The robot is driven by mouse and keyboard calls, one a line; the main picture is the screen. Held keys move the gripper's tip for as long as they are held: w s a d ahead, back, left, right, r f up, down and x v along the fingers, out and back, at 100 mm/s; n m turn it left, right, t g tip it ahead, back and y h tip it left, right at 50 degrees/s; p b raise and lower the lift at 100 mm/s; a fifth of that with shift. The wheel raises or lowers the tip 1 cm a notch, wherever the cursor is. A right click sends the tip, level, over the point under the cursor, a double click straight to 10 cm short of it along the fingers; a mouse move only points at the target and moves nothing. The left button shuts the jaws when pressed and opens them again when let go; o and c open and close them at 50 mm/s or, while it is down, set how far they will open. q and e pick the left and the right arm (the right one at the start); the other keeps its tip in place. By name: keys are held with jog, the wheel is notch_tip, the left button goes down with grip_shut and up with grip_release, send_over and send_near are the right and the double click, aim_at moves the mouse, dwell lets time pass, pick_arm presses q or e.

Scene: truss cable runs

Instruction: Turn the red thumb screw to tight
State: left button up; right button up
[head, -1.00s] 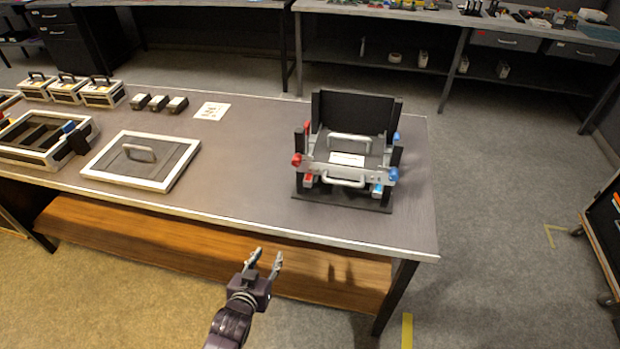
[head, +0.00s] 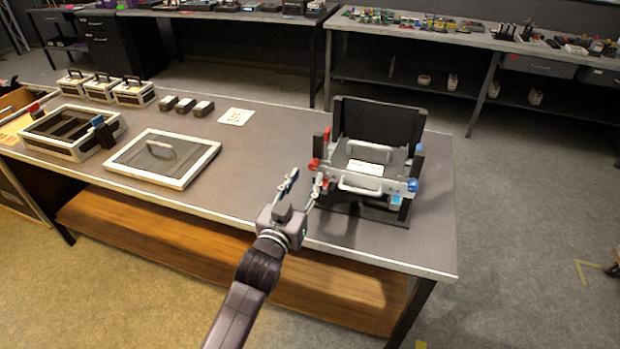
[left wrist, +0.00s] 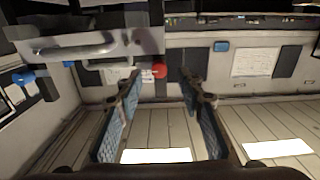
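The red thumb screw (head: 314,164) is at the left end of the silver front bar of the black fixture (head: 378,122) on the workbench. In the left wrist view the red screw (left wrist: 159,71) shows as a round red knob between and beyond my fingertips. My left gripper (head: 305,184) is open and empty, just in front of and to the left of the screw; I see no contact. Its two blue-padded fingers (left wrist: 160,82) stand apart in the left wrist view. My right gripper is not in view.
A blue knob (head: 412,185) is at the bar's right end, with a silver handle (head: 366,188) between. A framed lid (head: 163,172) lies to the left on the bench. An open case (head: 64,153) stands farther left. The bench between lid and fixture is clear.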

aim_at(312, 168)
pick_arm(q)
jog(key=shift+b+x, duration=0.6)
jog(key=shift+x, duration=0.6)
jog(key=shift+w+d, duration=0.25)
jog(key=shift+w, duration=0.3)
jog(key=shift+c, duration=0.4)
grip_shut()
